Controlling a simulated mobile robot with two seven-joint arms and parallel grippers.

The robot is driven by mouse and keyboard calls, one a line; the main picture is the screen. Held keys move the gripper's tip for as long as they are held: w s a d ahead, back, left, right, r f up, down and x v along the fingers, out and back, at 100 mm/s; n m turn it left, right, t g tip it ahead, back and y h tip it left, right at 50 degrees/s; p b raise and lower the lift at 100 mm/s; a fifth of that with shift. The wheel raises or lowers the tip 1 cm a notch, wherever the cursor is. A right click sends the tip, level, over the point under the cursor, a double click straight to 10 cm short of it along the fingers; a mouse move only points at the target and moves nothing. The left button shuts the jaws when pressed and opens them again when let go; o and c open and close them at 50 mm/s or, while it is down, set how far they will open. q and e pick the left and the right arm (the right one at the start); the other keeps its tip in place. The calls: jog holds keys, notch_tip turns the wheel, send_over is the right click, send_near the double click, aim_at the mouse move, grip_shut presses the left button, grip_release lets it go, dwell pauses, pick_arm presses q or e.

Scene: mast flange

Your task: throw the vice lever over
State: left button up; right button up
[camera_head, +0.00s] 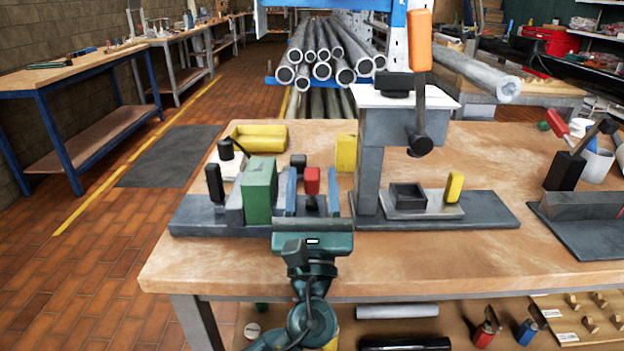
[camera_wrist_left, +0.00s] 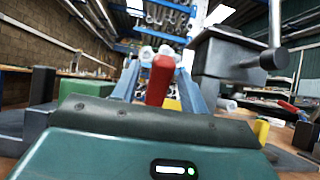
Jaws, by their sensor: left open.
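A vice-like fixture with a green block (camera_head: 259,190) sits on a dark base plate (camera_head: 190,221) at the left of the bench. A lever with a red grip (camera_head: 312,181) stands roughly upright beside the green block; its lower part is mostly hidden. The red grip also shows in the wrist view (camera_wrist_left: 160,80). My left gripper (camera_head: 311,186) is open, its two blue fingers reaching forward on either side of the red grip with visible gaps. My green gripper body is in front, over the plate's near edge. My right gripper is not in view.
A press with an orange-handled lever (camera_head: 419,42) stands just right of the gripper. A black upright handle (camera_head: 214,182) is left of the green block. A yellow tray (camera_head: 259,137) lies behind. A red-handled clamp (camera_head: 560,133) is at far right. The bench front (camera_head: 400,265) is clear.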

pick_arm(q)
jog(key=b+v, duration=0.1)
jog(key=v, duration=1.1)
jog(key=shift+b, duration=0.3)
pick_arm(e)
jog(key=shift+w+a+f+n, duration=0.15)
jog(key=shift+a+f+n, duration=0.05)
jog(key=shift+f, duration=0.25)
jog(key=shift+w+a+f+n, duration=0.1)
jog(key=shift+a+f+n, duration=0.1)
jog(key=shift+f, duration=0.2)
pick_arm(q)
jog(key=shift+s, duration=0.1)
